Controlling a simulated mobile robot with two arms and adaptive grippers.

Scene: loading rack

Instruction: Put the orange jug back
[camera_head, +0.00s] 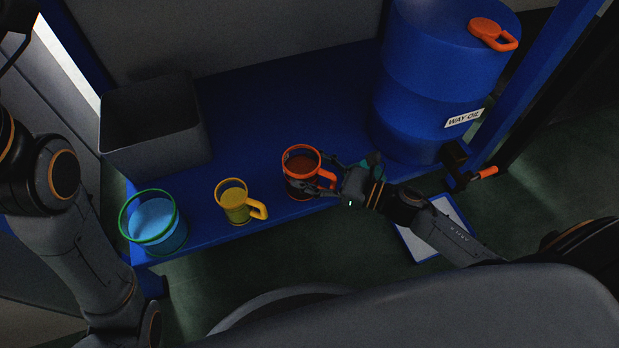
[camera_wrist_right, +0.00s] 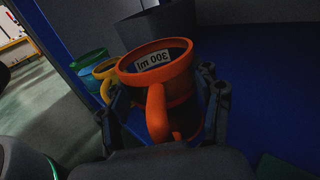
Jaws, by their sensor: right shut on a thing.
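The orange jug (camera_head: 301,163) stands upright at the front edge of the blue shelf (camera_head: 250,110), with dark brown contents inside in the head view. Its handle points right, toward my right gripper (camera_head: 322,180). In the right wrist view the orange jug (camera_wrist_right: 157,75) sits between the two fingers of the right gripper (camera_wrist_right: 163,118), with a "300 ml" label on its inner wall. The right gripper is shut on the jug. Whether its base touches the shelf is hard to tell. My left arm comes in at the left; its gripper is out of the frames.
A yellow jug (camera_head: 233,202) and a green-rimmed container (camera_head: 154,221) with light blue contents stand left along the shelf edge. A grey bin (camera_head: 152,125) sits behind them. A blue "WAY OIL" barrel (camera_head: 440,80) with an orange cap and tap stands right. The shelf's middle is clear.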

